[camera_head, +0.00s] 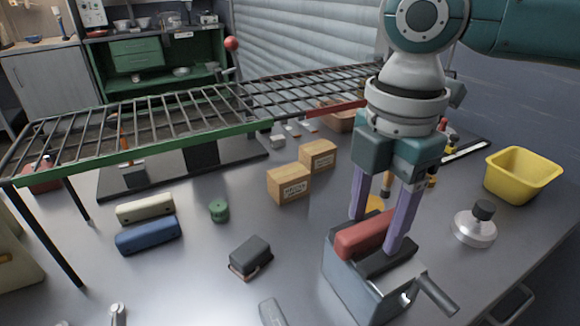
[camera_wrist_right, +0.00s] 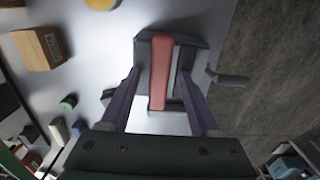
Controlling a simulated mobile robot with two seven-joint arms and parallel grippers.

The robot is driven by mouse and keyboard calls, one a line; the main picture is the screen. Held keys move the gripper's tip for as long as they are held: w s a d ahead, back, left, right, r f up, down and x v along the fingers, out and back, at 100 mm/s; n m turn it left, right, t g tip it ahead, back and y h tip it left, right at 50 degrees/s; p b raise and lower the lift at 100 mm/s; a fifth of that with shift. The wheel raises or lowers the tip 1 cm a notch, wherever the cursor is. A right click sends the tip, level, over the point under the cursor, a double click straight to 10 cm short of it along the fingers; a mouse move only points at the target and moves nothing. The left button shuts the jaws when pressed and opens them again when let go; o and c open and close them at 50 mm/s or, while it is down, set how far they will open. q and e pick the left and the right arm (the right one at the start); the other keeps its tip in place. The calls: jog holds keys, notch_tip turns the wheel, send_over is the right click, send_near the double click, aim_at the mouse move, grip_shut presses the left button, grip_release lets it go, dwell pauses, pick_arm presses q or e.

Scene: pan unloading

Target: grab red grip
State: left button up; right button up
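The red grip (camera_head: 362,236) is a red bar lying on top of a grey box-like device (camera_head: 350,282) with a side handle, at the front right of the table. In the right wrist view the red grip (camera_wrist_right: 160,72) runs up the middle beside a dark bar. My right gripper (camera_head: 376,232) points down over the device, with its purple fingers apart on either side of the red grip. The wrist view shows a gap between the fingers and the grip, and nothing is held. My left gripper is not in view.
A dark block (camera_head: 250,257) and cardboard boxes (camera_head: 289,184) stand left of the device. A silver round item with a black knob (camera_head: 474,226) and a yellow bin (camera_head: 522,174) stand to the right. A metal rack (camera_head: 150,120) spans the back left.

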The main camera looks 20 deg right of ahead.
grip_shut()
jog(key=shift+r, duration=0.2)
dwell(0.5)
